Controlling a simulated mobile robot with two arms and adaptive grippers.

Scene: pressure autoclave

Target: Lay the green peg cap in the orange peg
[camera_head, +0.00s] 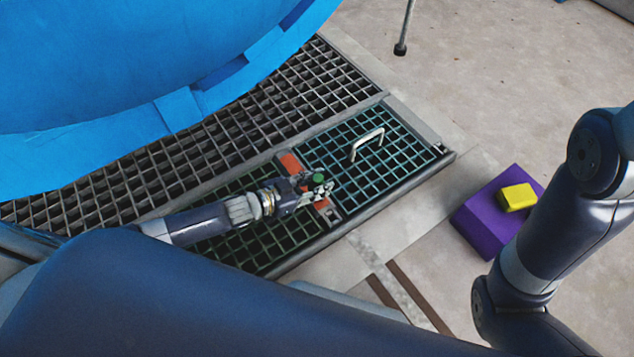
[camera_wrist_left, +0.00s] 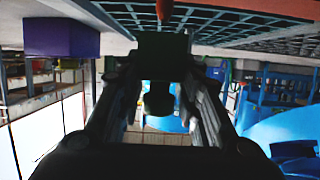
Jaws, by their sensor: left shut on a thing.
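My left gripper (camera_head: 316,188) reaches in from the left, low over the floor grating, and is shut on the green peg cap (camera_head: 318,177). In the left wrist view the cap (camera_wrist_left: 160,45) is a dark green shape between the fingers. An orange strip (camera_head: 291,162) lies between two grating panels, partly hidden under the gripper. In the left wrist view a small orange-red peg (camera_wrist_left: 164,8) shows at the top edge, apart from the cap. Whether the cap touches anything below cannot be told. My right gripper is out of view.
A teal grating panel (camera_head: 378,160) with a pale handle (camera_head: 367,143) lies right of the gripper. A large blue vessel (camera_head: 130,60) fills the upper left. A purple box (camera_head: 480,219) with a yellow block (camera_head: 517,197) stands at right. The concrete floor beyond is mostly clear.

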